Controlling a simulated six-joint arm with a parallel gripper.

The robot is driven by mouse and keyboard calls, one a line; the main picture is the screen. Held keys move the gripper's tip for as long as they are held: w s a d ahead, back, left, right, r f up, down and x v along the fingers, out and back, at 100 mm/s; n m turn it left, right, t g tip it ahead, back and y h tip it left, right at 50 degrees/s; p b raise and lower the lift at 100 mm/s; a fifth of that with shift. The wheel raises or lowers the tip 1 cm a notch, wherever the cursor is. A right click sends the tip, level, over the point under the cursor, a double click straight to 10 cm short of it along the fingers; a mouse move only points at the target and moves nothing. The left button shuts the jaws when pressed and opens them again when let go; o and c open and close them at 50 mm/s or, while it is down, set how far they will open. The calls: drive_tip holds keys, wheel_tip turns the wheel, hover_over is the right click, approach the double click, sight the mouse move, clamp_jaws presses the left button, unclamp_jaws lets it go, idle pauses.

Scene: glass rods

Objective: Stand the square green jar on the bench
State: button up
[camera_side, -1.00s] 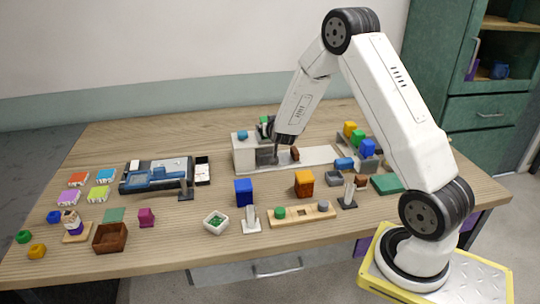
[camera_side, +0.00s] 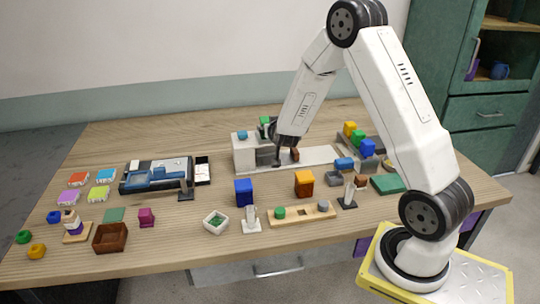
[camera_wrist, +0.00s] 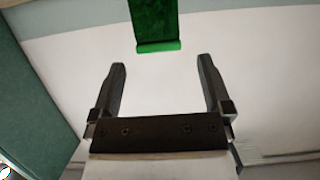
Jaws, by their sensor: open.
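The square green jar (camera_wrist: 157,22) shows at the top of the wrist view, beyond my fingertips and between their lines. In the side view a small green patch (camera_side: 264,121), likely this jar, shows above the pale grey-white fixture (camera_side: 244,155), partly hidden by my gripper. My gripper (camera_wrist: 160,70) is open, with clear space between its two dark fingers; the jar is not between them. In the side view my gripper (camera_side: 270,131) is at the fixture's top, and its fingers are hard to make out. What supports the jar cannot be told.
A blue block (camera_side: 243,192) and an orange block (camera_side: 304,184) stand in front on the wooden bench (camera_side: 190,232). A rack of coloured blocks (camera_side: 367,148) is to the right. A wooden strip with pegs (camera_side: 300,215) lies near the front edge. Bare bench lies behind the fixture.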

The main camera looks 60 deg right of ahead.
drive_tip(key=s+a+n+g+y, duration=0.1)
drive_tip(key=s+a+n+y, duration=0.25)
drive_tip(key=a, duration=0.55)
drive_tip(key=s+a+n+g+y, duration=0.15)
drive_tip(key=a+y, duration=0.25)
drive_tip(key=a, duration=0.5)
drive_tip(key=s+a+n+g+y, duration=0.2)
drive_tip(key=s+a+n+g, duration=0.2)
drive_tip(key=s+a, duration=0.4)
drive_tip(key=s, duration=0.6)
drive_tip(key=shift+s+a+f+g, duration=0.2)
drive_tip(key=shift+s+f+g, duration=0.05)
drive_tip(key=shift+f+g, duration=0.1)
drive_tip(key=shift+w+r, duration=0.1)
